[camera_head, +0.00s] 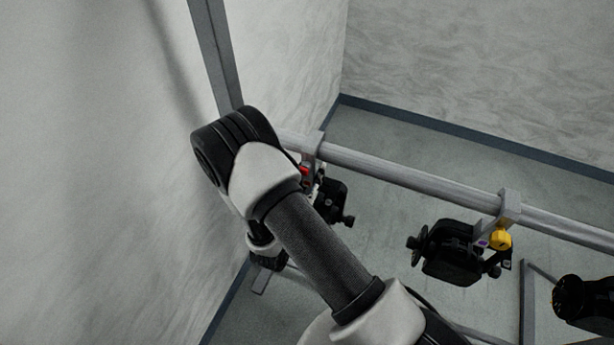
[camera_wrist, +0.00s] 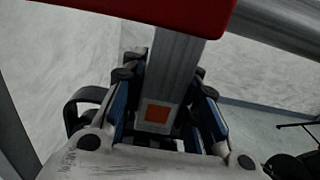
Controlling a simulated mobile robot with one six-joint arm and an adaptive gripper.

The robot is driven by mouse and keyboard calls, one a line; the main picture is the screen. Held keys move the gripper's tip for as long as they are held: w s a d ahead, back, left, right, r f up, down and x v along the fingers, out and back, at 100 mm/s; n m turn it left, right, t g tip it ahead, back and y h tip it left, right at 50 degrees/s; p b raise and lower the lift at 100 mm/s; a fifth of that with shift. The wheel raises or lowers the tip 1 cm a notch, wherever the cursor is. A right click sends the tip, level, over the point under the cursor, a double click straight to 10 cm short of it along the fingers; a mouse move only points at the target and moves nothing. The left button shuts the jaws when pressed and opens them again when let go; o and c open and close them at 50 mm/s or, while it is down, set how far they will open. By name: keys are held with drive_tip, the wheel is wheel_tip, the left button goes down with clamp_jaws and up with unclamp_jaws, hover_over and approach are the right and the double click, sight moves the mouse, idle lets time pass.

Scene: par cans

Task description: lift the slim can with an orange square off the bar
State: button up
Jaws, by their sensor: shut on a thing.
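In the wrist view, a grey metal hanger strap with an orange square (camera_wrist: 157,113) stands between the fingers of my gripper (camera_wrist: 166,88). The blue-padded fingers are shut on this strap, one on each side. A red part (camera_wrist: 140,12) crosses the top of the strap and hides its upper end. In the head view, my arm covers most of the gripper. A grey hook (camera_head: 315,145) sits over the bar (camera_head: 400,172) beside my arm, with a black fixture (camera_head: 333,203) below it. The slim can's body is not clearly visible.
A second black can (camera_head: 455,252) with a yellow knob (camera_head: 501,240) and a purple mark hangs from the bar to the right. Another black object (camera_head: 580,298) is at the right edge. The pale wall (camera_head: 90,170) is close on the left.

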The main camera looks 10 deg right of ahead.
clamp_jaws()
drive_tip(key=shift+r, duration=0.15)
idle(0.4)
drive_tip(key=shift+r+p, duration=0.6)
drive_tip(key=shift+r, duration=1.15)
drive_tip(key=p+v, duration=0.1)
drive_tip(key=v, duration=1.7)
drive_tip(key=shift+p, duration=0.35)
